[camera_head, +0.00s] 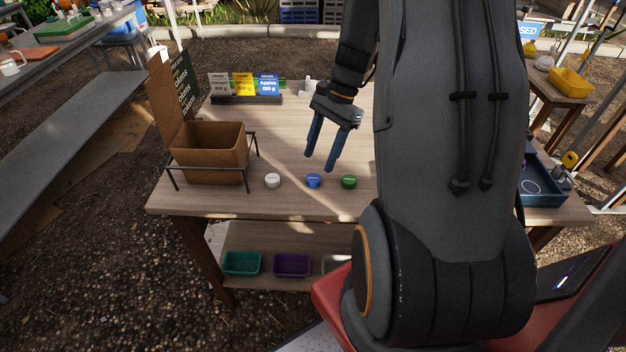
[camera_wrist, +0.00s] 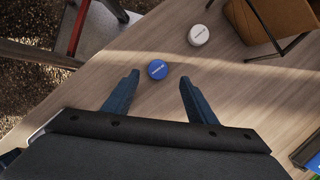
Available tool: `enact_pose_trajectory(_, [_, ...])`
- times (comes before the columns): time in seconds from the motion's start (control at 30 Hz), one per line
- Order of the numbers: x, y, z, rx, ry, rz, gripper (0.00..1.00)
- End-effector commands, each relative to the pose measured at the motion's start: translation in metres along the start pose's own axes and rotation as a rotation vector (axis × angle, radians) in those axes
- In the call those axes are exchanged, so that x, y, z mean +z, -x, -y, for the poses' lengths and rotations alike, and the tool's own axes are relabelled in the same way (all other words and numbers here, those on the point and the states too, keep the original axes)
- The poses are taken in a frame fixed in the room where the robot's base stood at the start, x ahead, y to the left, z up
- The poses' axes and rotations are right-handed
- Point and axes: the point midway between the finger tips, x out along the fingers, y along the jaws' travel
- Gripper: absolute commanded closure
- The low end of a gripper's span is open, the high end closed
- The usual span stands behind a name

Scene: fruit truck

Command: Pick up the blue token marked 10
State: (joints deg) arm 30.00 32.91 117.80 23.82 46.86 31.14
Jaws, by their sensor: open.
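The blue token (camera_head: 314,181) is a small round disc lying flat on the wooden table (camera_head: 225,204), between a white token (camera_head: 272,181) on its left and a green token (camera_head: 349,182) on its right. Its marking is too small to read. In the wrist view the blue token (camera_wrist: 157,69) lies just beyond the fingertips, near the middle of the gap. The white token (camera_wrist: 198,35) is farther off. My gripper (camera_head: 321,162) is open and empty, pointing down above the table behind the blue token. It also shows in the wrist view (camera_wrist: 158,78).
A cardboard box (camera_head: 207,150) in a black wire stand is at the table's left. A rack of price cards (camera_head: 245,99) stands at the back. A blue tray (camera_head: 541,190) is at the right. Teal (camera_head: 242,262) and purple (camera_head: 291,264) bins sit on the lower shelf.

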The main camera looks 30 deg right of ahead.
Motion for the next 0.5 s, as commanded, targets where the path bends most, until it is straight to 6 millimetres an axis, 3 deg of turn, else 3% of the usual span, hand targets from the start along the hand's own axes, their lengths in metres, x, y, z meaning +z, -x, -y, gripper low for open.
enact_pose_trajectory(0.5, [0.001, -0.055, -0.004, 0.002, 0.006, -0.002, 0.48])
